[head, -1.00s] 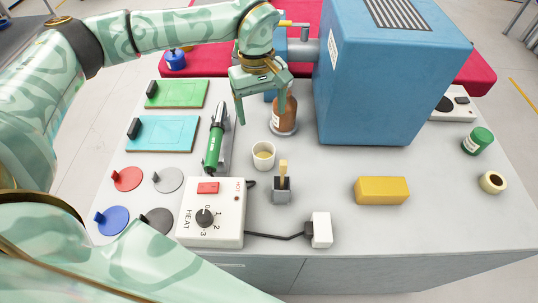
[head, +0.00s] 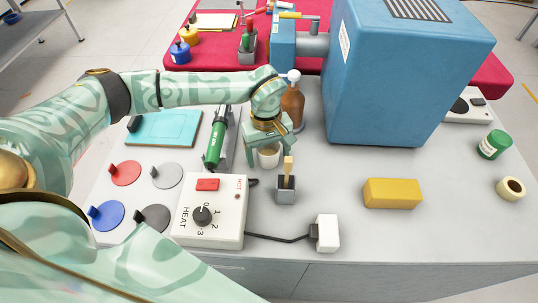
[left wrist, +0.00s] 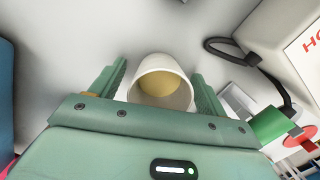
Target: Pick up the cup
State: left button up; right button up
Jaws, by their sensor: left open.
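The cup (head: 268,157) is small and white with a tan inside, and stands upright on the grey table. My left gripper (head: 268,152) is right above and around it in the head view, partly hiding it. In the left wrist view the cup (left wrist: 161,84) lies between the two open fingers of the left gripper (left wrist: 155,92), with a gap on each side. The fingers are not closed on it. My right gripper is not in view.
A grey holder with a wooden-handled tool (head: 286,187) stands close in front. A brown bottle (head: 293,103) is just behind. The white heat controller (head: 210,212) and yellow block (head: 392,194) are nearer the front.

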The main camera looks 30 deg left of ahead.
pick_arm(q)
jog(key=c, duration=1)
jog(key=shift+c, duration=0.2)
jog(key=shift+r, duration=0.1)
jog(key=shift+r+p, duration=1.3)
jog(key=shift+r, duration=3.6)
jog(key=s+d+r+m+y, duration=0.1)
jog(key=s+r+m, duration=0.5)
jog(key=s+m, duration=0.3)
jog(key=shift+s+d+r+m, duration=0.15)
jog(key=shift+s+d+m, duration=0.15)
jog(key=shift+s, duration=0.3)
